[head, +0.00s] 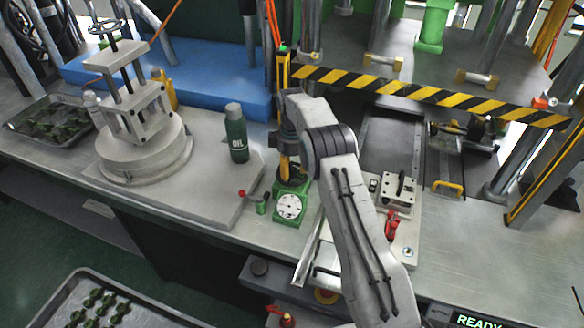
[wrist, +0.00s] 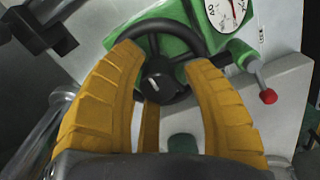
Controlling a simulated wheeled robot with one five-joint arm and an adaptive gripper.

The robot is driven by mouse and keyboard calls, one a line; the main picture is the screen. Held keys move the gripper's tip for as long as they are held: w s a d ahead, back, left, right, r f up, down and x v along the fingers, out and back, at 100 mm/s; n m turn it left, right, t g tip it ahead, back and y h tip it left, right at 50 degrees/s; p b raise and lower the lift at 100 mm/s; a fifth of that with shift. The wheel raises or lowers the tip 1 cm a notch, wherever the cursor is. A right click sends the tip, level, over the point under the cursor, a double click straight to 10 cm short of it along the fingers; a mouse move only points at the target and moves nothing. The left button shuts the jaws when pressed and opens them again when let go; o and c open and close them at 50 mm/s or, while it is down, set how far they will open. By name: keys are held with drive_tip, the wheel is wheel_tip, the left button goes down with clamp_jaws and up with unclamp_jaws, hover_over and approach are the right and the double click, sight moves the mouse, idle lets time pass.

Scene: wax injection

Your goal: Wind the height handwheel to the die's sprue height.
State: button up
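The height handwheel (wrist: 159,31) is a black spoked wheel with a round hub bearing a pale mark. It sits by the green housing (wrist: 187,48), which carries a white dial (wrist: 226,12) with a red needle. In the head view the dial (head: 289,206) faces front, and the wheel is mostly hidden. In the head view my gripper (head: 285,173) points down just above the green housing.
A red-knobbed lever (wrist: 268,96) sticks out beside the dial. A green oil bottle (head: 236,136) and a grey clamp press (head: 140,130) stand to the left. A yellow-black striped bar (head: 430,94) crosses behind. A red-handled tool (head: 392,226) lies to the right.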

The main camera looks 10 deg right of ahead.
sight(292, 166)
drive_tip(key=shift+o, duration=1.1)
drive_tip(key=shift+r, duration=0.1)
drive_tip(key=shift+w+r, duration=0.1)
wheel_tip(292, 166, up, 10)
drive_tip(key=shift+r, duration=0.8)
drive_tip(key=shift+r, duration=0.1)
